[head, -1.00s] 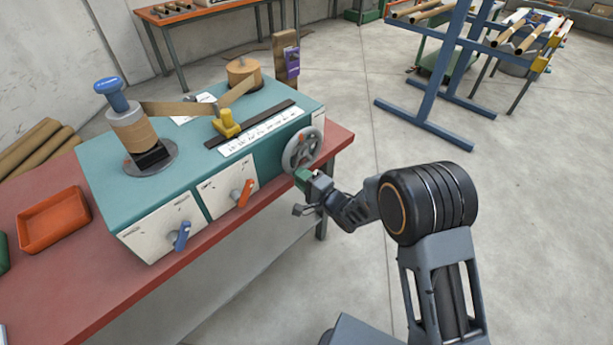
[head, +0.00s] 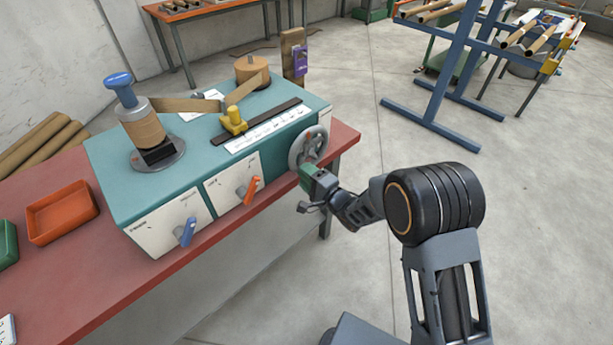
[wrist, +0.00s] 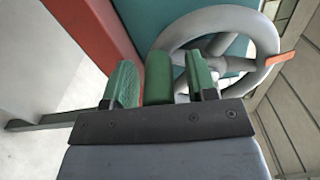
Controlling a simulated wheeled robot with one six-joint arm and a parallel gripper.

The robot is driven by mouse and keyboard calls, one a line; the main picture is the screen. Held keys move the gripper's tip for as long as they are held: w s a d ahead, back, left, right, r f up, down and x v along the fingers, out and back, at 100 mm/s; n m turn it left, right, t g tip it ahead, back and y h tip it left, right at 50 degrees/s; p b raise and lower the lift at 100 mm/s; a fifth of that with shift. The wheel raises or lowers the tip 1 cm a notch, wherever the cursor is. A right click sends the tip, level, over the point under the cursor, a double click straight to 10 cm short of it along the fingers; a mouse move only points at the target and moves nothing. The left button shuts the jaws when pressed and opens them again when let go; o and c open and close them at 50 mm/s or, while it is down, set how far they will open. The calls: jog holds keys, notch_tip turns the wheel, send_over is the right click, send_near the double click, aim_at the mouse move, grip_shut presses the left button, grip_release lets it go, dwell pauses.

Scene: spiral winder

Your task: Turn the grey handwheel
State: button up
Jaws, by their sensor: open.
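The grey handwheel (head: 301,153) is on the right end of the teal winder, above the red bench's edge. In the wrist view its round rim (wrist: 220,15) and spokes fill the upper right, with an orange mark (wrist: 281,58) on the rim. My gripper (wrist: 161,82) is open, its two green-padded fingers pointing at the wheel. A green cylindrical handle (wrist: 158,77) stands between the fingers, with a gap to the left finger and a narrower one to the right. In the head view my gripper (head: 313,182) is at the wheel's lower edge and hides part of it.
The winder (head: 125,195) carries orange (head: 249,190) and blue (head: 186,232) knobs on its front. An orange tray (head: 62,238) lies on the red bench (head: 130,290). A blue rack (head: 450,70) stands back right. Floor around my arm is clear.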

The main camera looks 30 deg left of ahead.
jog(key=v, duration=1.3)
jog(key=shift+d+b, duration=0.4)
